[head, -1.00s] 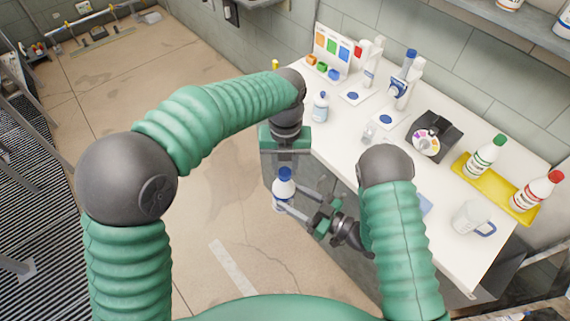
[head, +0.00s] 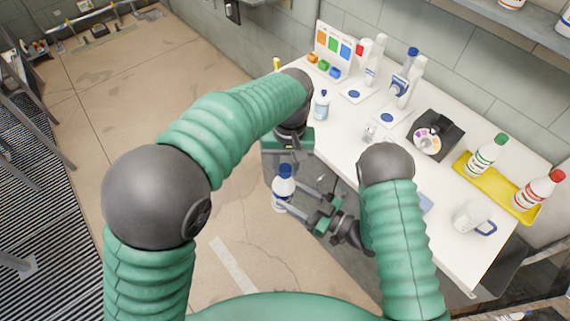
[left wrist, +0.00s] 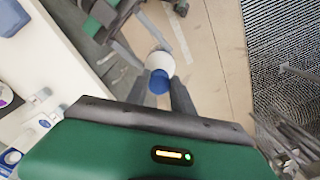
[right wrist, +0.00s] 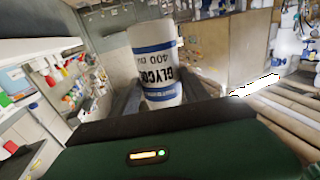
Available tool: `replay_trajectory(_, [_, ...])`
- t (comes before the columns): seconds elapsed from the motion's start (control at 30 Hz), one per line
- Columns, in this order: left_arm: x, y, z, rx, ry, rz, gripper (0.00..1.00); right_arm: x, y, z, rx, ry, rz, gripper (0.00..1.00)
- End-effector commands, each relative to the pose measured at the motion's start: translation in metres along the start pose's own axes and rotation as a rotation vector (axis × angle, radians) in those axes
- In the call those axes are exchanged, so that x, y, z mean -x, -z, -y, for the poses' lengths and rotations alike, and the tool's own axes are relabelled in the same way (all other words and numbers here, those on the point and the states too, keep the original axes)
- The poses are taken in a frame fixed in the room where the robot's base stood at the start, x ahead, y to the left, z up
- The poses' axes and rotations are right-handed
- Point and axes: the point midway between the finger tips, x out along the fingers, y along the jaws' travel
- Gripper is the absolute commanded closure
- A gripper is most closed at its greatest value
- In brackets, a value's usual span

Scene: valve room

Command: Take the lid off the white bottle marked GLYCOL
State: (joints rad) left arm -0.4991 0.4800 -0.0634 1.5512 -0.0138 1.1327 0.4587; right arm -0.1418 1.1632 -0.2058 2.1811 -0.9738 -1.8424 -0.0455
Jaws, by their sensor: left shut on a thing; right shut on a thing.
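The white GLYCOL bottle (head: 284,184) has a blue lid (head: 285,170) and blue bands, and is held in the air in front of the counter. My right gripper (head: 281,204) is shut on its body from the side. In the right wrist view the bottle (right wrist: 157,62) fills the jaws, its lettering upside down, its lid not visible. My left gripper (head: 286,163) is above the bottle, its fingertips mostly hidden in the head view. In the left wrist view its fingers are shut on the blue lid (left wrist: 159,82). The lid appears against the white bottle, with no clear gap.
The white counter (head: 345,150) holds a small blue-capped bottle (head: 321,106), a black device with a colored dial (head: 428,140), a yellow tray (head: 480,189) with two bottles, and a mug (head: 469,217). Open floor (head: 150,90) lies left of the counter.

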Motion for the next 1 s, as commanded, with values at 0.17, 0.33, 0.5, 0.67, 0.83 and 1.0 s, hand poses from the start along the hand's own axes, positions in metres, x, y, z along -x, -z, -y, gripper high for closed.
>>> replay_trajectory(0.17, [0.0015, 0.0028, -0.0004, 0.285, -0.002, -0.003, 1.0, -0.0003, 0.0009, 0.0024, -0.001, 0.006, -0.004, 1.0])
replay_trajectory(0.33, [0.0013, 0.0025, 0.0004, 0.328, 0.0, -0.001, 1.0, 0.0001, 0.0008, 0.0015, -0.001, 0.004, -0.003, 1.0])
replay_trajectory(0.5, [0.001, 0.0023, 0.0012, 0.326, 0.002, 0.0, 0.7, 0.0005, 0.0006, 0.0007, -0.001, 0.002, -0.002, 1.0])
replay_trajectory(0.67, [0.0006, 0.0015, 0.0012, 0.324, 0.003, 0.003, 0.5, 0.0007, 0.0005, 0.0, -0.001, 0.0, -0.001, 1.0])
replay_trajectory(0.83, [0.0004, 0.0009, 0.001, 0.323, 0.003, 0.005, 0.5, 0.0007, 0.0005, -0.0005, 0.0, -0.001, -0.001, 1.0])
replay_trajectory(1.0, [0.0062, 0.001, 0.0008, 0.322, 0.002, 0.004, 0.5, 0.0007, 0.0005, -0.0008, 0.0, -0.002, -0.001, 1.0])
